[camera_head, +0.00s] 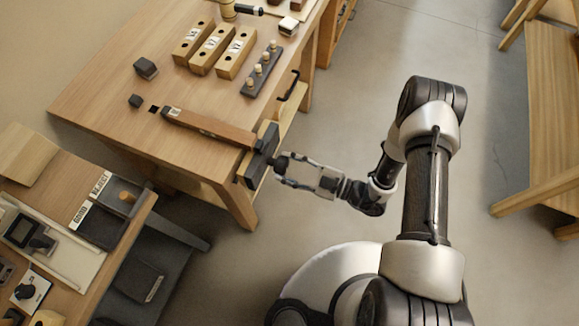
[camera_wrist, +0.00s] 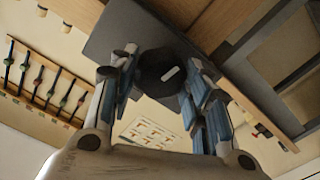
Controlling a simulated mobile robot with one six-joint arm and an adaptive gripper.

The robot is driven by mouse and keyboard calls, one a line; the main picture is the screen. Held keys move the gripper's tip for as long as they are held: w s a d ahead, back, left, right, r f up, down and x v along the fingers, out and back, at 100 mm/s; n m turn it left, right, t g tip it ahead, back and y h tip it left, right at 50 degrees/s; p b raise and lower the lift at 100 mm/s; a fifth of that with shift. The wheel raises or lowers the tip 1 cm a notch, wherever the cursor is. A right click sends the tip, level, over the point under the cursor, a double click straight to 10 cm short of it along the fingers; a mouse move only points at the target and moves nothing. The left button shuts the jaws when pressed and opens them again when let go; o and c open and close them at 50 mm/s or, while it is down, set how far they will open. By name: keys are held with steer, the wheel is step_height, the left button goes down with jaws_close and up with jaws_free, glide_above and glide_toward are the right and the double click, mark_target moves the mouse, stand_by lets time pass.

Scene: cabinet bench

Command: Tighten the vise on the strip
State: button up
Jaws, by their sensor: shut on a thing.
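The vise (camera_head: 262,155) is a dark grey jaw block at the bench's near corner. Its round dark knob (camera_wrist: 165,72) carries a white mark and faces me in the wrist view. A long reddish-brown strip (camera_head: 212,126) runs along the bench end, with its right end at the jaw; whether it is pinched cannot be told. My gripper (camera_head: 283,172) is shut on the knob, with a finger on either side of it in the wrist view (camera_wrist: 160,78). The fingers and knob hide part of the jaw face.
The bench top (camera_head: 105,92) holds two dark blocks (camera_head: 146,68), several labelled wooden blocks (camera_head: 212,50) and a dark peg rack (camera_head: 261,70). A black handle (camera_head: 289,87) sticks out from the bench front. A second table (camera_head: 60,178) stands at lower left. Open floor lies right of the bench.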

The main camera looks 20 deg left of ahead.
steer(key=shift+m, duration=1.7)
steer(key=o, duration=0.9)
steer(key=d, duration=0.7)
steer(key=shift+s+b, duration=0.3)
steer(key=shift+b, duration=0.05)
